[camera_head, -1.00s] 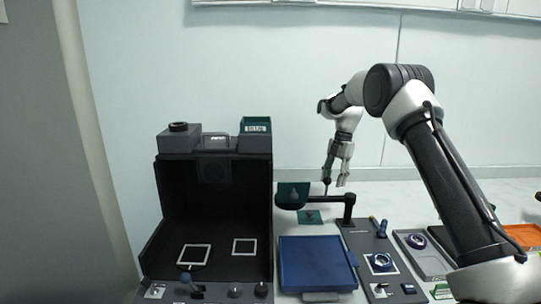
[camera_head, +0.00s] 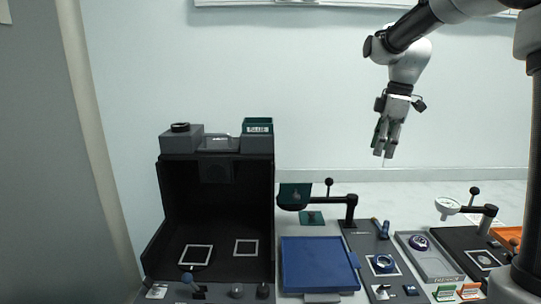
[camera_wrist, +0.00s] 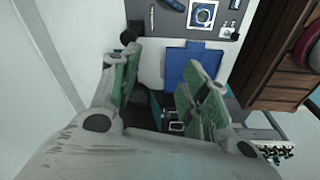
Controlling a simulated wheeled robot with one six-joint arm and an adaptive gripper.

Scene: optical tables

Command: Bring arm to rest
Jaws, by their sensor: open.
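My gripper (camera_head: 385,150) is in the upper right of the head view, raised well above the table and pointing down. Its fingers are apart and nothing is held between them. In the wrist view my gripper (camera_wrist: 152,92) shows two green-padded fingers spread apart, with the table far below. My arm reaches up out of the top right of the head view and comes back down to the gripper.
The air around the gripper is clear.

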